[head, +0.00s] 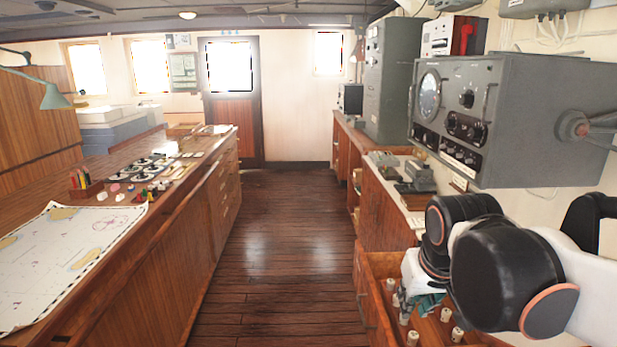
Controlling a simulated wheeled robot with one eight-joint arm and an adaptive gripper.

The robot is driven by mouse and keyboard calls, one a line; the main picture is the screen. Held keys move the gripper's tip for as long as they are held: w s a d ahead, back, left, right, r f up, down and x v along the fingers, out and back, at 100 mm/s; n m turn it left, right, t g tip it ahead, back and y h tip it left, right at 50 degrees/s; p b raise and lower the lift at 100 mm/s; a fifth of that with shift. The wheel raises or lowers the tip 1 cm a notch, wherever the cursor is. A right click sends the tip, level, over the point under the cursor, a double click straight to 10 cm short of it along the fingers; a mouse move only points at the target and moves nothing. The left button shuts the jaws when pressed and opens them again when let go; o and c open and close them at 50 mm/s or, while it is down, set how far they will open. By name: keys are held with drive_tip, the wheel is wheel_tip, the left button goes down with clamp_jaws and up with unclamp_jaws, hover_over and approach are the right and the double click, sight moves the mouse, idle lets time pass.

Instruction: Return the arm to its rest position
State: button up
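My arm (500,265), white with black joint covers and orange rings, fills the lower right of the head view. It reaches over an open wooden drawer (372,298) on the right side. Its far links bend down toward the drawer. In the drawer stand several small pale cylinders (411,338), and a teal item (430,304) shows partly under my arm. I cannot tell whether my arm touches anything there.
A grey radar console (500,115) hangs above my arm on the right wall. The right counter (388,185) holds small devices. On the left, a long wooden chart table (185,190) carries a chart (60,255), pens and gauges. The floor aisle (275,240) is clear to the door (232,120).

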drive_tip(key=s+f+t, duration=0.2)
drive_tip(key=s+f, duration=0.2)
drive_tip(key=s, duration=0.7)
drive_tip(key=shift+s+d, duration=0.15)
drive_tip(key=shift+d, duration=0.15)
drive_tip(key=shift+r, duration=0.1)
idle(0.4)
